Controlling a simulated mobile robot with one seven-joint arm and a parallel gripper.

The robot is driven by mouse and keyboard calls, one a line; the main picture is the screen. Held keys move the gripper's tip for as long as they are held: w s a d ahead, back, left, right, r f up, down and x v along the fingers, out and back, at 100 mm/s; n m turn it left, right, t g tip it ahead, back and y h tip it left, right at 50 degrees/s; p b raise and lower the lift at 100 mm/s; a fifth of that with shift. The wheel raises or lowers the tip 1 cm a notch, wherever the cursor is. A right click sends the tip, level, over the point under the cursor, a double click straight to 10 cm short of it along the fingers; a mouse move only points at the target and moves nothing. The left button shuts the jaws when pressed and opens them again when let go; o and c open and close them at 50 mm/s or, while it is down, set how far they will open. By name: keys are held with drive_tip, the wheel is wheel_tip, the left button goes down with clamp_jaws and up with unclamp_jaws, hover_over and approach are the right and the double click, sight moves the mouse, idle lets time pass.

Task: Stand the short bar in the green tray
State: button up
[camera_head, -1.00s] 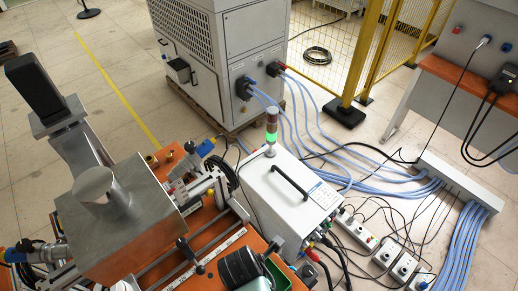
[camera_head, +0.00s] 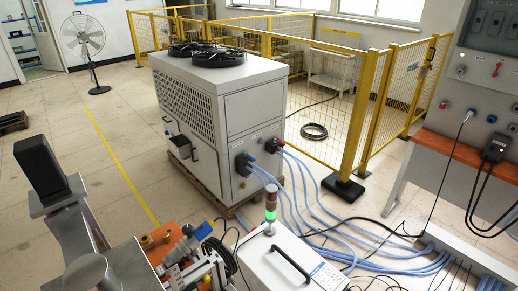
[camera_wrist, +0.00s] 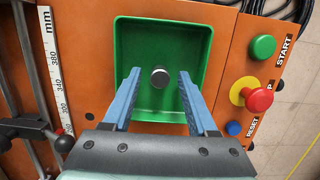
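The green tray (camera_wrist: 205,45) is set in the orange panel and fills the middle of the wrist view. The short bar (camera_wrist: 160,78) stands in it, seen from above as a small round grey end. My gripper (camera_wrist: 157,84) is open, with one blue finger on each side of the bar and a clear gap to each. The fingers reach over the tray's lower part. I cannot tell how far they are above the tray floor. Tray and bar are not visible in the head view now.
Right of the tray are a green start button (camera_wrist: 263,47), a red knob (camera_wrist: 259,99) and a blue reset button (camera_wrist: 234,129). A millimetre scale (camera_wrist: 55,70) and a clamp are at left. In the head view, a white box (camera_head: 275,265) with a signal light stands at the bottom.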

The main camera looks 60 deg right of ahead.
wheel_tip(320, 180, up, 12)
drive_tip(key=a, duration=0.2)
drive_tip(key=shift+w, duration=0.25)
drive_tip(key=shift+a, duration=0.1)
idle(0.7)
